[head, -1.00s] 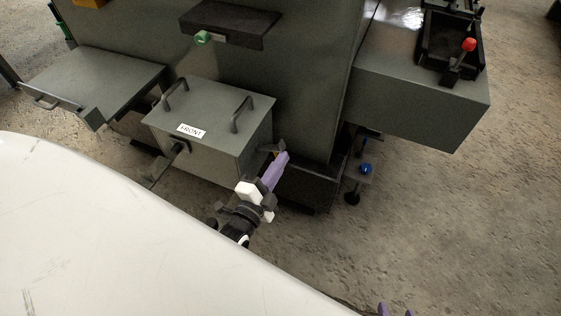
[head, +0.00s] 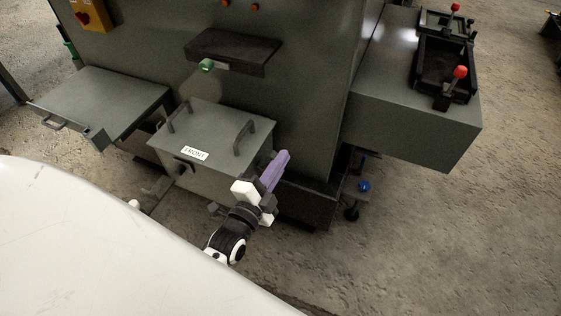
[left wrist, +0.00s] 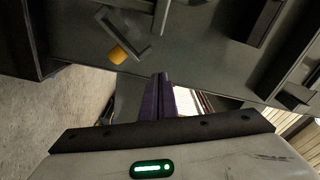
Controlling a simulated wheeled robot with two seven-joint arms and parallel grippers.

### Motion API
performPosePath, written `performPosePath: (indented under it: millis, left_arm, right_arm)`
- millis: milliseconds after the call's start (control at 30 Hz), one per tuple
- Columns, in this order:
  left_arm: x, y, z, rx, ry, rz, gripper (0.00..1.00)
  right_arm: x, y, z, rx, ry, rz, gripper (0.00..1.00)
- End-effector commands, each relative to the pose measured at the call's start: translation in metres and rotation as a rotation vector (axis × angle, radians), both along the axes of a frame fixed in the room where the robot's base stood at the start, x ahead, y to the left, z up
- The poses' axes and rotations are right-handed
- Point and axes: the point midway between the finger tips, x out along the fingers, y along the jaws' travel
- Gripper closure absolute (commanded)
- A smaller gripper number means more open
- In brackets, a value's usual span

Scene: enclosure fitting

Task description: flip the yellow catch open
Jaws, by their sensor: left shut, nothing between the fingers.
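In the left wrist view a short yellow cylinder, which looks like the yellow catch (left wrist: 119,54), sits on a dark bracket on a grey face. It is left of and beyond my left fingertips and apart from them in that picture. In the head view I cannot make out the catch; my left gripper covers that area. My left gripper (head: 277,168), with purple fingers, is shut and empty by the right side of the grey box (head: 225,127) labelled FRONT. Its fingers also show in the left wrist view (left wrist: 158,92). My right gripper is not in view.
The box has two handles on top. A grey side shelf (head: 105,95) stands left, and a dark ledge with a green knob (head: 206,65) is above. A grey bench (head: 415,120) with red-knobbed black fixtures is right. A blue knob (head: 364,186) sits low. Floor at lower right is clear.

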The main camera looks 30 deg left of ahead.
Motion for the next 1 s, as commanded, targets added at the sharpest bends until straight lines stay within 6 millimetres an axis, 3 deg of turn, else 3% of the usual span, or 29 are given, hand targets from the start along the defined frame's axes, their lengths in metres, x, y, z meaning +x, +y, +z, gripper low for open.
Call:
performPosePath:
  millis: [33, 167, 267, 400, 600, 733, 1000]
  left_arm:
    - [-0.003, -0.002, -0.003, -0.02, 0.014, -0.008, 1.0]
    - [-0.022, -0.017, -0.027, -0.186, 0.123, -0.05, 1.0]
    - [-0.052, -0.037, -0.055, -0.409, 0.279, -0.071, 1.0]
    - [-0.108, -0.066, -0.092, -0.73, 0.52, -0.025, 1.0]
    - [-0.174, -0.092, -0.12, -1.033, 0.755, 0.119, 1.0]
    - [-0.192, -0.098, -0.126, -1.108, 0.812, 0.172, 1.0]
    - [-0.194, -0.098, -0.127, -1.12, 0.819, 0.182, 1.0]
  right_arm:
    - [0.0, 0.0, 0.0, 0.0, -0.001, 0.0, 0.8]
    - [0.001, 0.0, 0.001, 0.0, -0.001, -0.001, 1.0]
    - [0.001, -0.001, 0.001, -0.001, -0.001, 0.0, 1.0]
    - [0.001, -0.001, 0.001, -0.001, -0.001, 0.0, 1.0]
    - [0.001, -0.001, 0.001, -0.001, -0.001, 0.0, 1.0]
    - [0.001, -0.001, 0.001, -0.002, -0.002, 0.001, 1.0]
    - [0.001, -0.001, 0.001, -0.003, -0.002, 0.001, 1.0]
